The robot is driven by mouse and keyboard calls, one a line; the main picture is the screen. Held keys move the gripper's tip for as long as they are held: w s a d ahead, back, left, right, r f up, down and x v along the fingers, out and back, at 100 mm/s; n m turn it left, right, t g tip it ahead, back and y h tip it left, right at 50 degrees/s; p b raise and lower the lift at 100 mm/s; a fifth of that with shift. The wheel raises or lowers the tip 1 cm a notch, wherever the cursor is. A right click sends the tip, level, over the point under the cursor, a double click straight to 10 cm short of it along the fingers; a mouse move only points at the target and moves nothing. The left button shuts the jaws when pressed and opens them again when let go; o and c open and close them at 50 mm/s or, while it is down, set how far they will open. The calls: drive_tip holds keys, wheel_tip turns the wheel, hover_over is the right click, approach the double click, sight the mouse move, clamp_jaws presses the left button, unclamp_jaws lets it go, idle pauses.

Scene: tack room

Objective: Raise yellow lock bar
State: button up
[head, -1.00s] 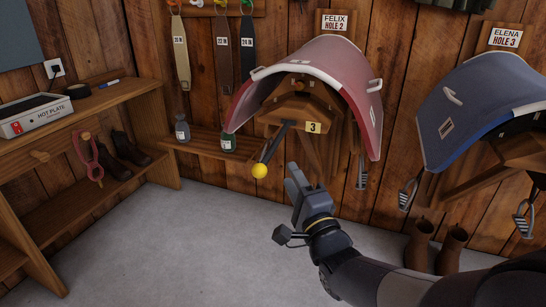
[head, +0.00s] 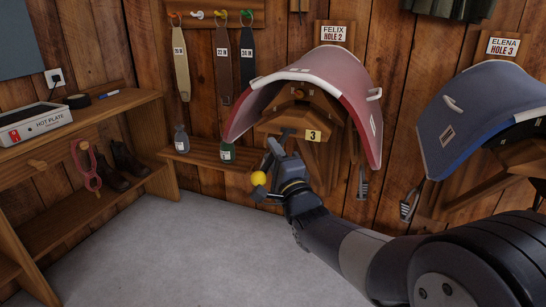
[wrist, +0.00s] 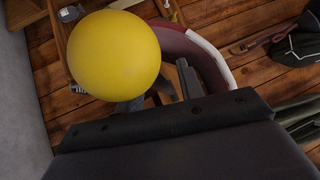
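The yellow lock bar is a thin dark bar (head: 284,136) under the red saddle rack marked 3, with a round yellow knob (head: 258,178) at its low end. It slopes down toward me. My gripper (head: 272,153) is right beside the knob, overlapping the bar in the head view and hiding most of it. In the wrist view the yellow knob (wrist: 113,55) is large and close, in front of dark finger parts. I cannot tell whether the gripper touches the knob or bar, or how far apart its fingers are.
The red saddle (head: 310,85) hangs over the bar, with a blue saddle (head: 480,120) to the right. A low shelf (head: 205,155) with two bottles is behind left. The grey floor is clear.

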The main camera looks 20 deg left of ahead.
drive_tip(key=shift+c, duration=0.6)
clamp_jaws()
